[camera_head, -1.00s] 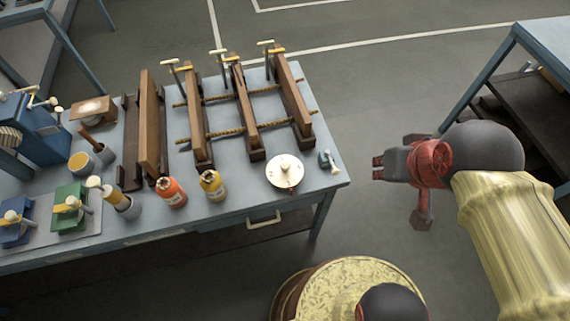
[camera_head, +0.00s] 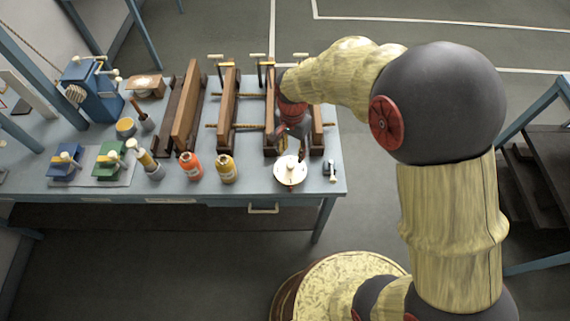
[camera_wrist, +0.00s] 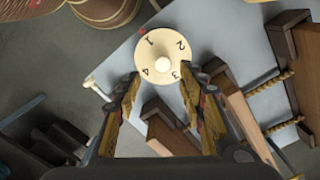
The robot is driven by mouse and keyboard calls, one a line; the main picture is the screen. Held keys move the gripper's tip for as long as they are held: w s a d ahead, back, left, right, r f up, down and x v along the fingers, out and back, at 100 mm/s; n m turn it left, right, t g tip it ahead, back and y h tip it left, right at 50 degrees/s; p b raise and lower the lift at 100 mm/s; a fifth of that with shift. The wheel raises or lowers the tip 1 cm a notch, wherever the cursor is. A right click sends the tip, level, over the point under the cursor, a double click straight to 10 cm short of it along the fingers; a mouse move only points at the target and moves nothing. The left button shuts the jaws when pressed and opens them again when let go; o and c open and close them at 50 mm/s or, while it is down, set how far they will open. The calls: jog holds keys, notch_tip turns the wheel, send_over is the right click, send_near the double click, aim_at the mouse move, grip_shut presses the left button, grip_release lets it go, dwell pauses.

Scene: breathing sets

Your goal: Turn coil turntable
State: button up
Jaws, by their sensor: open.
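The coil turntable (camera_head: 290,172) is a round cream disc with a raised centre knob, near the front right corner of the workbench. In the wrist view the turntable (camera_wrist: 163,62) shows the numbers 1 to 4 around its knob and a small red mark at its edge, by the 1. My gripper (camera_head: 291,150) is above the bench, just behind the turntable in the head view. In the wrist view my gripper (camera_wrist: 165,90) is open, its fingers on either side of the disc's near part, with nothing between them. Whether a finger touches the disc cannot be told.
A small grey clamp-like device (camera_head: 332,170) stands right of the turntable. Wooden clamp frames (camera_head: 228,105) stand behind and left.

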aim_at(290, 164)
jog(key=shift+w+a+r+m, duration=0.15)
jog(key=shift+w+m, duration=0.05)
jog(key=shift+m, duration=0.6)
jog(key=shift+f, duration=0.2)
notch_tip(290, 164, down, 7)
jog(key=shift+f, duration=0.2)
jog(key=c, duration=0.3)
grip_shut()
